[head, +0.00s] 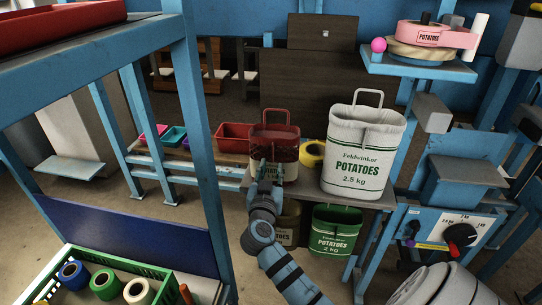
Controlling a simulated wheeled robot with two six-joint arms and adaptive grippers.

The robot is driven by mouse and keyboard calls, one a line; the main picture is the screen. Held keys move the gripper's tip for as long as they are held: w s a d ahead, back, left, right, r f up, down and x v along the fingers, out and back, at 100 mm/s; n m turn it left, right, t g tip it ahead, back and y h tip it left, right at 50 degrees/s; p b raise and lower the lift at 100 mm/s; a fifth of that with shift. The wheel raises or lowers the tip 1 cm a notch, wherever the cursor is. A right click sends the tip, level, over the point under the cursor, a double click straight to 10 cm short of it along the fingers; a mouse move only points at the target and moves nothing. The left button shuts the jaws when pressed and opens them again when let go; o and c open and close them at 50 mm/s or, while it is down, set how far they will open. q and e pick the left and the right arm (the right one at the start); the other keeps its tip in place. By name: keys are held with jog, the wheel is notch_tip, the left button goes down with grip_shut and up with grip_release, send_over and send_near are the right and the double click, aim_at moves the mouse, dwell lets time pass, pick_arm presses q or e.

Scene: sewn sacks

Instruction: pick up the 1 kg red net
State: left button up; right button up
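The red net (283,144) stands upright on a brown shelf (374,198) near the middle of the view. It has a dark red mesh top, a raised handle and a pale label, partly hidden by my gripper; I cannot read a weight on it. My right gripper (265,171), on a blue arm from below, is in front of the net's lower left part. Its fingers overlap the net in the picture, and I cannot tell whether they touch it or how far apart they are. My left gripper is not in view.
A large white 2.5 kg potato sack (357,152) stands right of the net, with a yellow roll (312,154) between them. A red bin (233,138) is to its left. A green 2 kg sack (335,231) sits below the shelf. A blue post (205,130) stands at left.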

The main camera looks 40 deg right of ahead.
aim_at(270, 165)
jog(key=x, duration=0.2)
jog(key=shift+w+d, duration=0.25)
jog(key=shift+w, duration=0.05)
jog(key=shift+w+f, duration=0.2)
jog(key=shift+w, duration=0.1)
jog(key=shift+s+r, duration=0.25)
jog(key=shift+s, duration=0.15)
jog(key=c, duration=0.5)
grip_shut()
